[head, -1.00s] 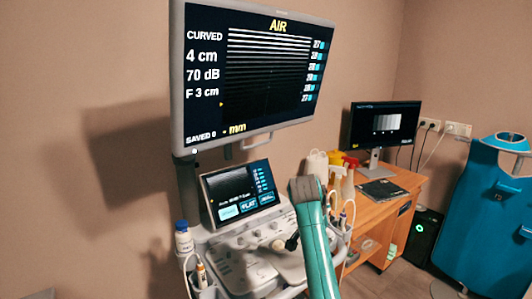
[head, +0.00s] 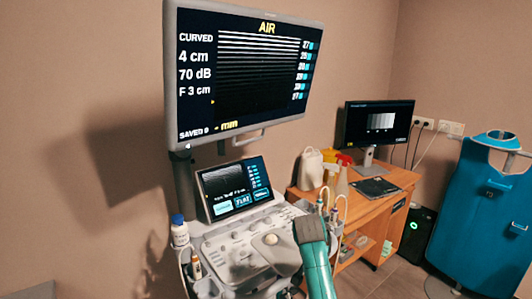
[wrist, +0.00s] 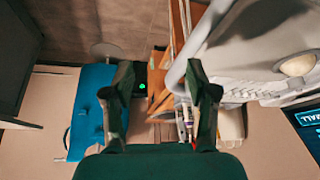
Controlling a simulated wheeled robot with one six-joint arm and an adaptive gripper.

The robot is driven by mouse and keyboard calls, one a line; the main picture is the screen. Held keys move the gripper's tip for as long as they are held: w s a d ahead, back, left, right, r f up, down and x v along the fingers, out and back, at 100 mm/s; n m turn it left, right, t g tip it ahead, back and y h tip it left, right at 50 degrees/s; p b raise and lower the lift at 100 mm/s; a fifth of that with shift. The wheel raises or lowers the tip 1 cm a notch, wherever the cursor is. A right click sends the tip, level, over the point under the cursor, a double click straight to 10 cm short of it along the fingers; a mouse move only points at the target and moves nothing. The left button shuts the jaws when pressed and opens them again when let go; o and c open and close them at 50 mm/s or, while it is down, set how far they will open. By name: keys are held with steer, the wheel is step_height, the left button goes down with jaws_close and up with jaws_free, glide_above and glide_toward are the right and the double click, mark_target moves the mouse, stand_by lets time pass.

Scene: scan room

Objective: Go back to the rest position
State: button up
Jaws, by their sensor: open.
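My gripper (wrist: 160,80) shows in the wrist view with its two dark green fingers spread apart and nothing between them. Behind the fingers, the edge of the ultrasound cart's pale console (wrist: 250,75) fills the upper right. In the head view my teal arm rises from the bottom edge in front of the cart's lower right side; the gripper's fingers cannot be made out there. The ultrasound cart (head: 225,250) carries a large monitor (head: 250,75) reading "AIR" and a small touch screen (head: 236,188).
A wooden desk (head: 400,180) with a second monitor (head: 378,125), a white jug (head: 310,170) and spray bottles stands right of the cart. A blue piece of equipment (head: 480,225) stands far right. A white bottle (head: 180,232) sits at the cart's left. Some floor shows between desk and blue equipment.

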steer(key=s+d+f+n+t+y, duration=0.1)
steer(key=s+f+n+t, duration=0.1)
steer(key=s+f, duration=0.8)
steer(key=s+d+f+n+t, duration=0.1)
steer(key=s+f+n, duration=0.1)
steer(key=s+f, duration=0.9)
steer(key=s+f+n+t+y, duration=0.15)
steer(key=s+f, duration=0.25)
steer(key=s, duration=0.4)
steer(key=s+r+n+t, duration=0.1)
steer(key=s+r+t, duration=0.15)
steer(key=s, duration=0.75)
steer(key=s+r+t, duration=0.1)
steer(key=s+r, duration=0.2)
steer(key=s, duration=0.6)
steer(key=s+r+n+t, duration=0.1)
steer(key=s+r+t, duration=0.1)
steer(key=s+r, duration=1.1)
step_height(320, 180, up, 3)
steer(key=shift+s+d, duration=0.25)
steer(key=shift+d, duration=0.05)
steer(key=shift+y, duration=0.25)
